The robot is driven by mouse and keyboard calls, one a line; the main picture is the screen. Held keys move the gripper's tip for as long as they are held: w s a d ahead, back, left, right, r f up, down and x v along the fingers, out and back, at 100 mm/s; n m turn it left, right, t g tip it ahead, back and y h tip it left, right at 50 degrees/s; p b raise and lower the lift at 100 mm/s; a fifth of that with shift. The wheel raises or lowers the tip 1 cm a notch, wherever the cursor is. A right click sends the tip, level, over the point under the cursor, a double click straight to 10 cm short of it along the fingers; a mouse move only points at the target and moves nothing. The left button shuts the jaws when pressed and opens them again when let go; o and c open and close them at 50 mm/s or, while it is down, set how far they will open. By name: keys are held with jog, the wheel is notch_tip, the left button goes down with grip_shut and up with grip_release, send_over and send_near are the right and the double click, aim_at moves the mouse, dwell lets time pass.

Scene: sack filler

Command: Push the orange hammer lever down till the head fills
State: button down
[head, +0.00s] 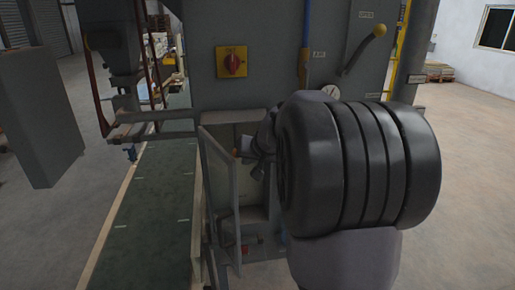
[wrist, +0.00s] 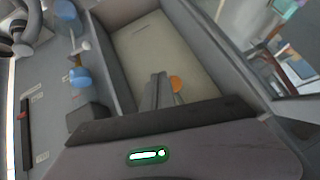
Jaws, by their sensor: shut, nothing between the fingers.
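A small orange piece (wrist: 176,83), which looks like the end of the hammer lever, shows just right of my fingertips in the wrist view. Only this bit of it shows, and I cannot tell whether my fingers touch it. In the head view a small orange spot (head: 237,153) shows at the left of my gripper (head: 248,150), inside the open cabinet compartment. My gripper is shut and empty; its closed fingers also show in the wrist view (wrist: 160,80), over the pale back wall of the compartment. The filling head cannot be made out.
An open door (head: 222,190) stands at the compartment's left side. A green conveyor belt (head: 155,200) runs at the left. My arm hides the cabinet's lower right.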

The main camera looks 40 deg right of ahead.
jog(key=p+v, duration=0.3)
jog(key=v, duration=1)
jog(key=shift+s+r, duration=0.15)
jog(key=shift+s, duration=0.05)
dwell(0.4)
